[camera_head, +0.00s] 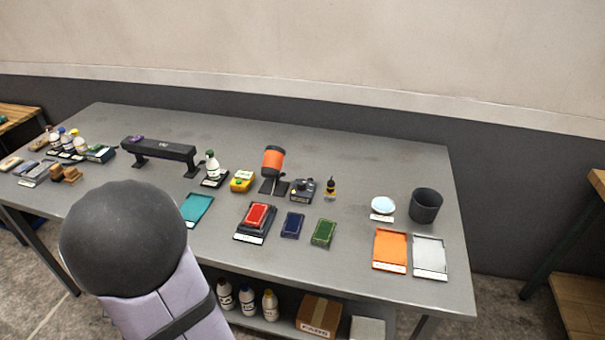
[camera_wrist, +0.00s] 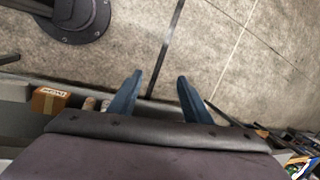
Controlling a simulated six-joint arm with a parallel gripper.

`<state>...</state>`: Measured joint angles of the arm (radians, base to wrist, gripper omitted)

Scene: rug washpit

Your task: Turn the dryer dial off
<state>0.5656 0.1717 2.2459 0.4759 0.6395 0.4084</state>
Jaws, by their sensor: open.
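An orange and black dryer-like drum (camera_head: 272,160) stands tilted on a small black stand near the middle of the grey table. Just right of it is a small dark grey unit (camera_head: 302,188) with a rounded top; it may carry the dial, but the dial and its setting are too small to make out. My gripper (camera_wrist: 159,76) shows only in the wrist view. Its two blue fingers are apart with nothing between them, over the concrete floor beside the table. It is away from the dryer, which the wrist view does not show.
The grey table (camera_head: 340,265) holds a white bottle (camera_head: 212,165), a yellow box (camera_head: 242,181), a red pad (camera_head: 257,215), an orange tray (camera_head: 390,249) and a dark cup (camera_head: 425,205). A black raised bar (camera_head: 160,148) stands left. A cardboard box (camera_head: 318,314) sits on the lower shelf.

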